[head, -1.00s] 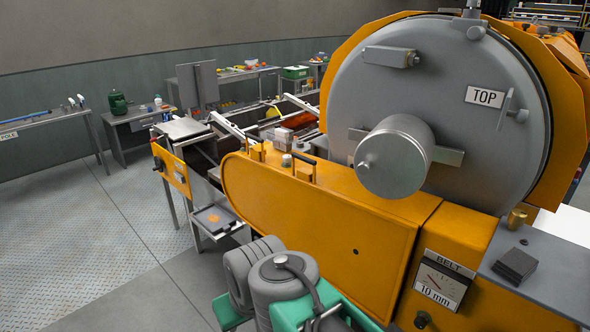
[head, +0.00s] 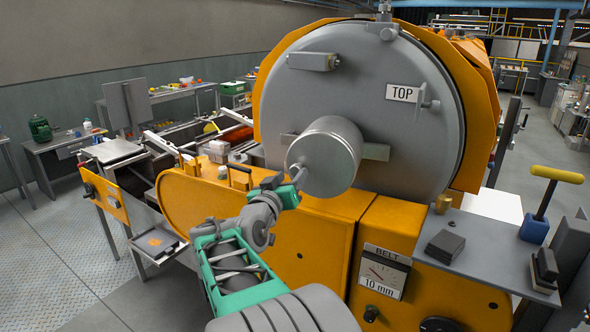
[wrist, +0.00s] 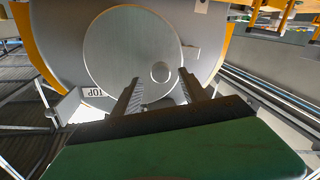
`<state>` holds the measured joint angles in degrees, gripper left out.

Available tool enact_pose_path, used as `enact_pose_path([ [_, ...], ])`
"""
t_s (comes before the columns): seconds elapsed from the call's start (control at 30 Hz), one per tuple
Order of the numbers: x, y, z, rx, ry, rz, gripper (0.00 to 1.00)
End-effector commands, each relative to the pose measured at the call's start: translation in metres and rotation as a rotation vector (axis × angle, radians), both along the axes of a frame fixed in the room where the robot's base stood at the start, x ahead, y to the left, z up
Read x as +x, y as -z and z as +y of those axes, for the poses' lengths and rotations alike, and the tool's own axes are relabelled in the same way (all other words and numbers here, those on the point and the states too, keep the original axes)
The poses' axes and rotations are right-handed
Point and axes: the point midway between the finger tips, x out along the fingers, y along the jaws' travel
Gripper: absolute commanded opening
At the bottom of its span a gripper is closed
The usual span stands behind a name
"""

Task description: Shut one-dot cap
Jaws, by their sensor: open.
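A large round grey cover (head: 350,95) with a "TOP" plate (head: 402,92) closes the near end of the orange machine in the head view. A metal cylinder (head: 330,155) sticks out from its middle. I see no dot marks, so I cannot tell which part is the one-dot cap. My gripper (head: 300,175) is at the near end of the cylinder, on its lower left. In the wrist view my gripper (wrist: 160,84) is open, with nothing between its two fingers. The cylinder's round end face (wrist: 125,55) with a small round boss (wrist: 160,72) lies ahead of them.
The orange housing (head: 315,230) with a "BELT 10 mm" gauge (head: 386,272) stands below the cover. A grey shelf (head: 480,240) at right holds a dark block (head: 445,243). A yellow-handled tool (head: 545,200) stands further right. Open floor lies at left.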

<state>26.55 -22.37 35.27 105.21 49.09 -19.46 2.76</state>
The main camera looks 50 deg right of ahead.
Motion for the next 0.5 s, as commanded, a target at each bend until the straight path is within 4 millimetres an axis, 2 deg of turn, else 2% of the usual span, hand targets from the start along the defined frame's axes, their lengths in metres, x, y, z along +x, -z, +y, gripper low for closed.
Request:
enact_pose_path([
  [0.1, 0.007, -0.003, -0.024, 0.003, 0.003, 0.002, 0.51],
  [0.2, 0.012, -0.002, -0.037, 0.003, 0.0, 0.002, 0.51],
  [0.3, 0.015, -0.001, -0.044, 0.004, -0.001, 0.0, 0.51],
  [0.5, 0.016, 0.0, -0.045, 0.003, -0.003, 0.0, 0.51],
])
